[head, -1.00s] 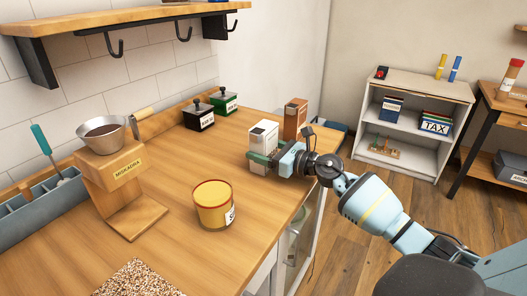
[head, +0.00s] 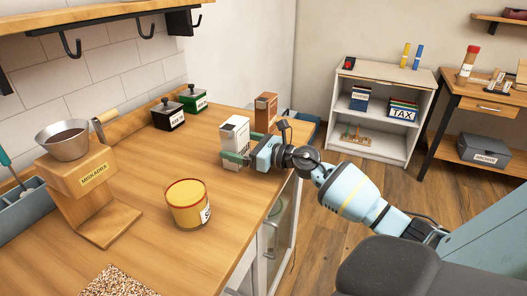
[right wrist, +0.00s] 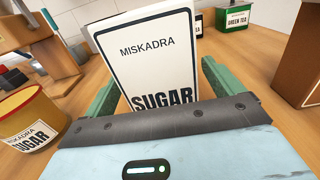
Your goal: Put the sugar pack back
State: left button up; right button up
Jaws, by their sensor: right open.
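The sugar pack (head: 235,134) is a white box standing upright on the wooden counter (head: 140,190). In the right wrist view the sugar pack (right wrist: 152,60) shows its SUGAR label, facing the camera. My right gripper (head: 240,157) is open, with its green fingers (right wrist: 160,85) on either side of the pack's lower part. Gaps show between the fingers and the pack. A yellow sugar tin (head: 187,205) stands on the counter, nearer the camera; the tin (right wrist: 30,118) is also at left in the right wrist view. My left gripper is not in view.
A brown box (head: 265,112) stands just behind the pack. Black (head: 168,117) and green (head: 193,101) tea canisters stand by the wall. A wooden stand with a metal funnel (head: 64,140) is at left. The counter's right edge is close to my right arm.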

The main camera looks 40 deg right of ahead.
jog(key=v, duration=0.4)
jog(key=b+v, duration=0.1)
jog(key=v, duration=0.4)
jog(key=shift+f, duration=0.2)
jog(key=shift+b+v, duration=0.3)
jog(key=shift+v, duration=0.6)
